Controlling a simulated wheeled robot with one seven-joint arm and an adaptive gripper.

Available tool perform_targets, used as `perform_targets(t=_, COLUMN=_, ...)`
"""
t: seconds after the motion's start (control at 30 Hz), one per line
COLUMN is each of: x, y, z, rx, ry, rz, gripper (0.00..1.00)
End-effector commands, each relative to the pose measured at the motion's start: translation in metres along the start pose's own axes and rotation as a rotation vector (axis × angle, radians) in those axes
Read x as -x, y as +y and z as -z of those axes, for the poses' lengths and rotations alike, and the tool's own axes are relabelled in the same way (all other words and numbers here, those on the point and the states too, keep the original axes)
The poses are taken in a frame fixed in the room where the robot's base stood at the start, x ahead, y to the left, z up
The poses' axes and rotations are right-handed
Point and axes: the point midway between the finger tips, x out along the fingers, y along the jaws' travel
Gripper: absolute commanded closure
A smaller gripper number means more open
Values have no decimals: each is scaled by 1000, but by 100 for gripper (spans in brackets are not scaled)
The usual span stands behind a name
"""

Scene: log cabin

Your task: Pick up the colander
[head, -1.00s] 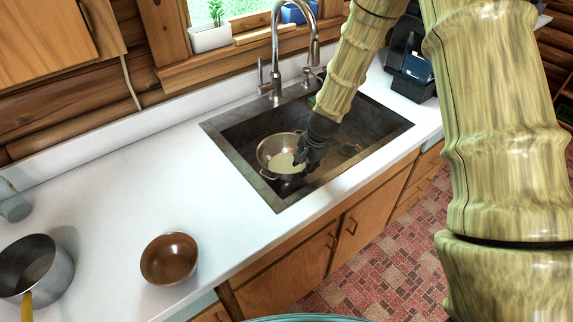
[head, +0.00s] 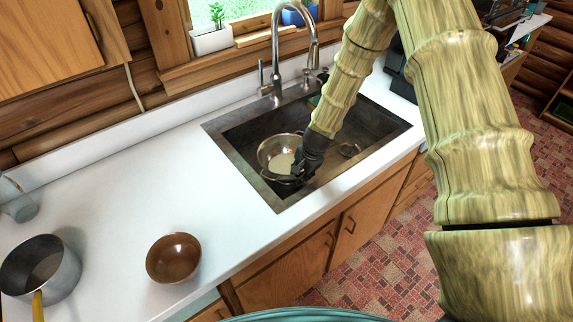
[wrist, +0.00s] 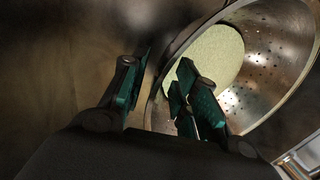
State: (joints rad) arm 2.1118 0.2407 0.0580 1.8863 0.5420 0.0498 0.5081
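The metal colander (head: 270,151) sits in the sink (head: 240,167), its inside showing a pale round patch. In the wrist view the perforated wall of the colander (wrist: 268,60) fills the upper right, and the pale speckled round surface lies inside it. My gripper (head: 302,172) is down in the sink at the colander's near right side. In the wrist view my gripper (wrist: 160,98) has its fingers apart. The colander's rim runs between them, with the right finger over the inside and the left finger outside. A gap shows between the left finger and the rim.
The faucet (head: 277,50) stands behind the sink. A brown bowl (head: 173,258) and a metal pot (head: 42,268) with a yellow handle stand on the white counter (head: 120,200) at left. A white planter (head: 211,40) is on the windowsill. The counter's middle is clear.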

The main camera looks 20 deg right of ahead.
Motion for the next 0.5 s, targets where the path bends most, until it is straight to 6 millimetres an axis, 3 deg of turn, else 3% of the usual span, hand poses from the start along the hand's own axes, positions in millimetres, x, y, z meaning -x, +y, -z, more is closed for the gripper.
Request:
perform_targets(t=0.33, x=-4, y=0, z=0, rx=0, ry=0, rz=0, gripper=70)
perform_targets(t=0.5, x=-4, y=0, z=0, rx=0, ry=0, rz=0, gripper=99)
